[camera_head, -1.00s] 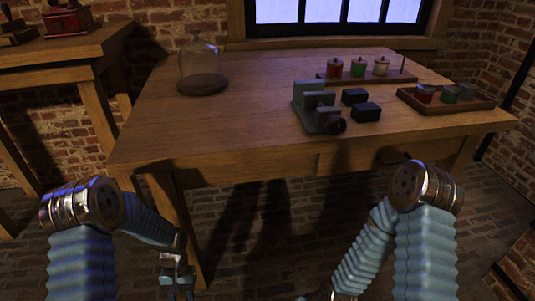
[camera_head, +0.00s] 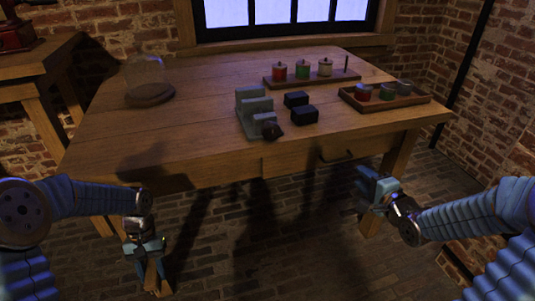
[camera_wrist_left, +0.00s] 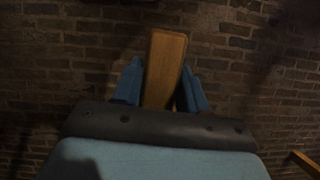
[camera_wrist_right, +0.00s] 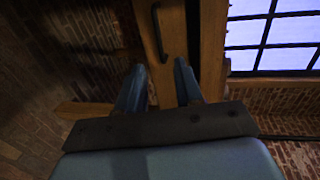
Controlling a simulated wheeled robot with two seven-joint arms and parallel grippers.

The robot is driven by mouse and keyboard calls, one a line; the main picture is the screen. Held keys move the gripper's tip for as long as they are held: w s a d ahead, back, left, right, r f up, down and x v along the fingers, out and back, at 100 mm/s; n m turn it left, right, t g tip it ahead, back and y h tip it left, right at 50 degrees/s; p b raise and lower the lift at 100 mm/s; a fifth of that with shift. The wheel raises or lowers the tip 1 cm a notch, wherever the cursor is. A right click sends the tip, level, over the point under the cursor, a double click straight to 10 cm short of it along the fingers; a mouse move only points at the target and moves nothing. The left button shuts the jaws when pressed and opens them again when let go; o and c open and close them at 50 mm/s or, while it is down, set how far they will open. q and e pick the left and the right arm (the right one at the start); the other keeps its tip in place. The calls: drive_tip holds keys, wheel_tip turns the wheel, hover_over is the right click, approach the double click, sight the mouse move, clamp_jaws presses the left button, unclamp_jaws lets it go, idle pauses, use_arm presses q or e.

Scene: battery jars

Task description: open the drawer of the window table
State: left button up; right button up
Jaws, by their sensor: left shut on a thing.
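The window table (camera_head: 200,100) stands ahead. Its drawer (camera_head: 300,158) is in the front edge, right of the middle, and looks shut. A dark bar handle (camera_head: 338,156) is on the drawer front. My right gripper (camera_head: 368,183) is open and empty, below and right of the handle. In the right wrist view the handle (camera_wrist_right: 158,30) lies beyond the parted fingertips (camera_wrist_right: 158,78), apart from them.
On the tabletop are a glass dome (camera_head: 145,75), a grey device (camera_head: 254,112), black blocks (camera_head: 304,115), a rack of jars (camera_head: 345,77) and a tray of jars (camera_head: 415,100). Another table (camera_head: 35,70) stands at left. The floor before the drawer looks clear.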

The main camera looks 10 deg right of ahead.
sight(340, 160)
drive_tip(key=b+x, duration=0.1)
drive_tip(key=x, duration=1)
drive_tip(key=shift+w+a+f, duration=0.1)
drive_tip(key=shift+w, duration=0.05)
clamp_jaws()
idle(0.9)
